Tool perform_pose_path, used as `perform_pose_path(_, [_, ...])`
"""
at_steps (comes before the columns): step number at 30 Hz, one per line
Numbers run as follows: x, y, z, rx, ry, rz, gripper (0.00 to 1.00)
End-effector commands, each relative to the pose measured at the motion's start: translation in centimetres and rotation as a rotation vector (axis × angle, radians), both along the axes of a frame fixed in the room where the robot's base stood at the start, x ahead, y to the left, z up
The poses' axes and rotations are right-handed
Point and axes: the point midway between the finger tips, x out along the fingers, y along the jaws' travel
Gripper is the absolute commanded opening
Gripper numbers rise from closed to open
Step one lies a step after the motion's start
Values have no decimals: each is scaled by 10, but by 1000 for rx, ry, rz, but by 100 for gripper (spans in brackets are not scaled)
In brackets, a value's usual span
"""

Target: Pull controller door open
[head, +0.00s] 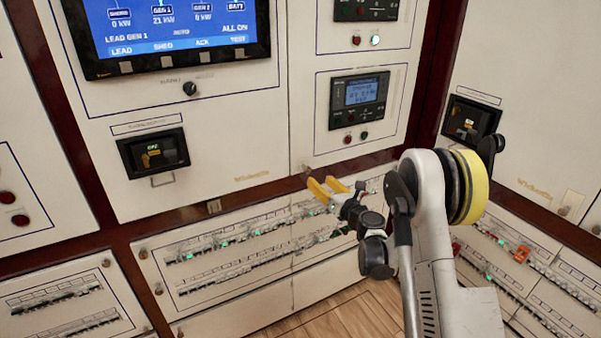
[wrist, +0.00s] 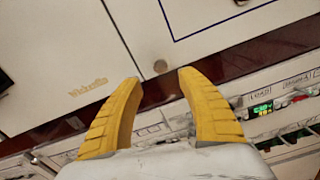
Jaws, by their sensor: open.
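The controller door (head: 307,138) is a cream panel with a dark-framed controller display (head: 366,92); it looks closed. Its round metal knob (head: 306,168) is at the lower left corner. In the wrist view, the knob (wrist: 160,66) shows just beyond and between the fingertips, above the dark red rail. My gripper (head: 327,187) is open, its yellow fingers empty, in front of the rail just below the knob. In the wrist view, my gripper (wrist: 159,77) has its fingers spread on either side of the knob's line; I cannot tell the exact gap.
Left is a panel with a large blue screen (head: 170,25) and a handle (head: 163,180). Below the dark red rail (wrist: 157,90) are breaker rows (head: 240,250). A wooden floor (head: 345,316) shows below. Another cream panel (head: 535,80) stands at the right, behind my arm.

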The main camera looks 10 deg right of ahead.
Motion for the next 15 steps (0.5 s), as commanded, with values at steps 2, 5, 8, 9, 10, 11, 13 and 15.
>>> perform_pose_path(2, [14, 6, -2, 1, 0, 1, 46])
perform_pose_path(5, [34, 12, -2, 2, 0, 1, 46])
perform_pose_path(8, [53, 18, -3, 3, 0, 0, 46])
perform_pose_path(9, [60, 21, -2, 3, 0, 0, 46])
perform_pose_path(10, [64, 22, -2, 4, 0, 0, 46])
perform_pose_path(11, [68, 23, -2, 4, 0, 0, 46])
perform_pose_path(13, [76, 25, -1, 4, 0, 0, 46])
perform_pose_path(15, [82, 27, -1, 4, 0, -1, 46])
